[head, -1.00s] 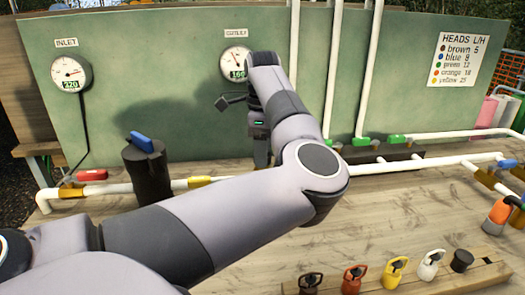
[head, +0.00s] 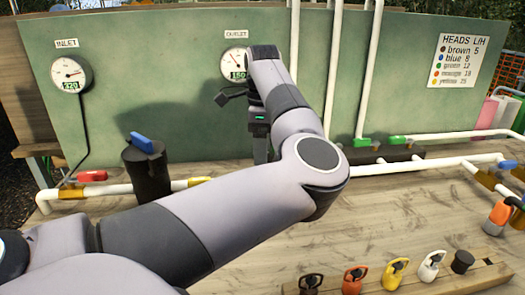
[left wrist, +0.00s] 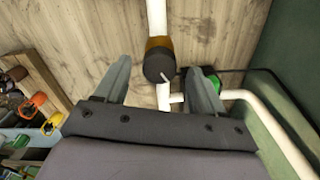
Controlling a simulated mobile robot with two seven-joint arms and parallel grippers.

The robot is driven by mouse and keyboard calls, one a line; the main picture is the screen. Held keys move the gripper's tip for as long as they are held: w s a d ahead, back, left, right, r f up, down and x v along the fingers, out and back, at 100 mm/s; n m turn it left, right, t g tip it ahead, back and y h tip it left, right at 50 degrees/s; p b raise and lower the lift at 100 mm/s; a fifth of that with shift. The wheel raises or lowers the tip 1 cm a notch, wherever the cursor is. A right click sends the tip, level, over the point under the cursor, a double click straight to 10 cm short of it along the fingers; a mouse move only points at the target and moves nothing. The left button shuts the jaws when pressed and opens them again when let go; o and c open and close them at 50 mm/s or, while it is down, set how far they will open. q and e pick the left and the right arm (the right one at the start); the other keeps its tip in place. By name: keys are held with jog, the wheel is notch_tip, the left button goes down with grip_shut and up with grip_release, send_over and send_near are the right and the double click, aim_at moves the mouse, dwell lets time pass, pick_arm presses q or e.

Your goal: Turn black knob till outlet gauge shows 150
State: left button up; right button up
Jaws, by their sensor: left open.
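The outlet gauge (head: 236,63) is on the green board in the head view. Its small green display appears to read 150, and the arm partly covers its right edge. My left gripper (head: 261,150) points down in front of the board, mostly behind my own arm. In the left wrist view the black knob (left wrist: 158,69), with a pale pointer mark, lies between the two spread fingers of the open left gripper (left wrist: 159,76). Neither finger clearly touches it. The knob is hidden by my arm in the head view. My right gripper is not in view.
The inlet gauge (head: 70,74) hangs at left. A black cylinder with a blue handle (head: 141,142) and a red-handled valve (head: 92,176) stand on the left pipe run. White pipes rise behind the gripper.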

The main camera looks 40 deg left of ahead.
pick_arm(q)
notch_tip(320, 180, up, 6)
jog(key=shift+f, duration=0.1)
dwell(0.7)
